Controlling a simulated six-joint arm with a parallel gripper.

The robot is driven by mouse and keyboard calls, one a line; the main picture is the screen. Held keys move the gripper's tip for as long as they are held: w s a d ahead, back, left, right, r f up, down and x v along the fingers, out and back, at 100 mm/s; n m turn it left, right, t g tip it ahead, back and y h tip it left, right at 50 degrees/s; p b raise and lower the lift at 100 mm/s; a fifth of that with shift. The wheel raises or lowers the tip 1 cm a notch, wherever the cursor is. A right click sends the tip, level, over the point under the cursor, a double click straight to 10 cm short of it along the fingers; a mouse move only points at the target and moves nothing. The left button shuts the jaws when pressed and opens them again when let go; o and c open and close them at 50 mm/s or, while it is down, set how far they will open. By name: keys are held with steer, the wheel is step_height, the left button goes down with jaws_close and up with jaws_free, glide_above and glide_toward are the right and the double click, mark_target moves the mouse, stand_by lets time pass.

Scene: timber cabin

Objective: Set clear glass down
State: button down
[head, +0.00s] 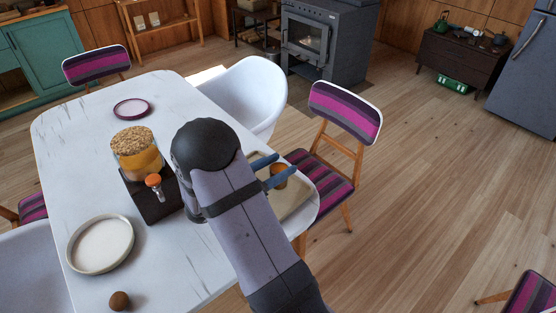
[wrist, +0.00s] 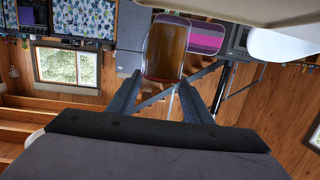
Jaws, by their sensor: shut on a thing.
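The clear glass (head: 279,171) holds amber-brown contents and sits between the blue fingers of my gripper (head: 286,165), which is shut on it. In the wrist view the glass (wrist: 165,50) shows at the far end of the two dark fingers (wrist: 160,97). In the head view it is over the right end of the white table (head: 190,95), above or at a beige tray (head: 290,200). My arm hides part of the tray. I cannot tell whether the glass touches the surface below.
A dispenser with an orange tap (head: 137,155) stands on a dark stand (head: 150,200) left of my arm. A white plate (head: 101,244), a small brown ball (head: 119,300) and a purple-rimmed plate (head: 131,107) are on the table. A striped chair (head: 340,115) stands close to the right edge.

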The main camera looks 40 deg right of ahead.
steer(key=shift+f, duration=0.15)
steer(key=shift+f, duration=2)
steer(key=shift+f, duration=0.2)
steer(key=c, duration=0.9)
jaws_free()
steer(key=shift+r, duration=0.25)
steer(key=shift+a, duration=0.4)
steer(key=a, duration=0.3)
steer(key=a+r+b, duration=0.1)
steer(key=a, duration=0.7)
steer(key=shift+s+r, duration=0.35)
steer(key=shift+s, duration=0.05)
